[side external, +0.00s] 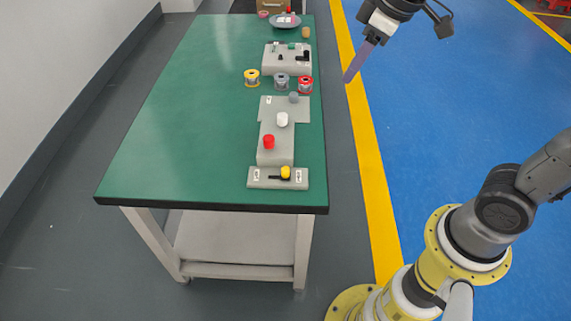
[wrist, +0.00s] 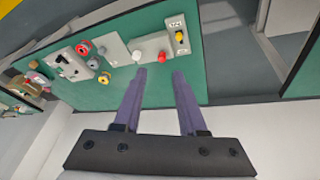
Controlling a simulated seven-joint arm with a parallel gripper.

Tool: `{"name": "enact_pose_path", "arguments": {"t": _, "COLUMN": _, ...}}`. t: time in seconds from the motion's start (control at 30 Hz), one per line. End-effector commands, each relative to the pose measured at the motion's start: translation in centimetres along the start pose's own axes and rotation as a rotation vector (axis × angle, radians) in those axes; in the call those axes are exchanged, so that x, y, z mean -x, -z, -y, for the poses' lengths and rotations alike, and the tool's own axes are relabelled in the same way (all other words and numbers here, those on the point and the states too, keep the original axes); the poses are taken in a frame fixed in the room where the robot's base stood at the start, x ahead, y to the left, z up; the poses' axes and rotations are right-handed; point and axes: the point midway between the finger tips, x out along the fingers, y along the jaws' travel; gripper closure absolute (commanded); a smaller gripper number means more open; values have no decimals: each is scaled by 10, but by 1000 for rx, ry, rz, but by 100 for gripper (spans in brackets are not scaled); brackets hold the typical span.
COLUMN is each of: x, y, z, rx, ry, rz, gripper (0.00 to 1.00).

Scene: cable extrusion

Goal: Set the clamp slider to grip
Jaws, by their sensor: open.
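A pale plate (side external: 255,183) at the near end of the green table carries a yellow knob (side external: 286,172) in a dark slot, with a small label at each end. The knob stands right of the slot's middle. The yellow knob also shows in the wrist view (wrist: 180,37). The labels are too small to read, and I cannot tell for sure whether this is the clamp slider. My gripper (side external: 350,77) is open and empty, high up to the right of the table in the side view. Its two purple fingers (wrist: 159,74) are apart in the wrist view.
Behind the plate, a grey block bears a red knob (side external: 269,141) and a white knob (side external: 282,119). Yellow (side external: 252,77), grey (side external: 281,80) and red (side external: 305,84) spools stand farther back, before a pale box (side external: 271,65) with black parts. The table's left side (side external: 180,120) is clear.

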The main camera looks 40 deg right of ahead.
Motion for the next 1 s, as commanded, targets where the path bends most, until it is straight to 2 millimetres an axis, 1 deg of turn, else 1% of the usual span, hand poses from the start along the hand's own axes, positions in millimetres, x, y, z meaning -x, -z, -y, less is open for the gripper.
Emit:
{"name": "enact_pose_path", "arguments": {"t": 0.03, "x": -16, "y": 14, "z": 1, "rx": 28, "ry": 15, "rz": 32, "gripper": 59}}
{"name": "enact_pose_path", "arguments": {"t": 0.1, "x": -37, "y": 31, "z": 3, "rx": 62, "ry": 33, "rz": 69, "gripper": 59}}
{"name": "enact_pose_path", "arguments": {"t": 0.17, "x": -58, "y": 44, "z": 7, "rx": 92, "ry": 48, "rz": 102, "gripper": 59}}
{"name": "enact_pose_path", "arguments": {"t": 0.23, "x": -83, "y": 56, "z": 12, "rx": 121, "ry": 67, "rz": 143, "gripper": 59}}
{"name": "enact_pose_path", "arguments": {"t": 0.3, "x": -109, "y": 65, "z": 18, "rx": 148, "ry": 84, "rz": 183, "gripper": 59}}
{"name": "enact_pose_path", "arguments": {"t": 0.37, "x": -131, "y": 70, "z": 24, "rx": 164, "ry": 98, "rz": 218, "gripper": 59}}
{"name": "enact_pose_path", "arguments": {"t": 0.4, "x": -144, "y": 71, "z": 28, "rx": 173, "ry": 106, "rz": 240, "gripper": 59}}
{"name": "enact_pose_path", "arguments": {"t": 0.5, "x": -171, "y": 69, "z": 38, "rx": 190, "ry": 124, "rz": 290, "gripper": 59}}
{"name": "enact_pose_path", "arguments": {"t": 0.6, "x": -187, "y": 63, "z": 45, "rx": 202, "ry": 136, "rz": 328, "gripper": 59}}
{"name": "enact_pose_path", "arguments": {"t": 0.87, "x": -209, "y": 53, "z": 52, "rx": 211, "ry": 143, "rz": 349, "gripper": 59}}
{"name": "enact_pose_path", "arguments": {"t": 1.0, "x": -232, "y": 44, "z": 54, "rx": 210, "ry": 143, "rz": 351, "gripper": 59}}
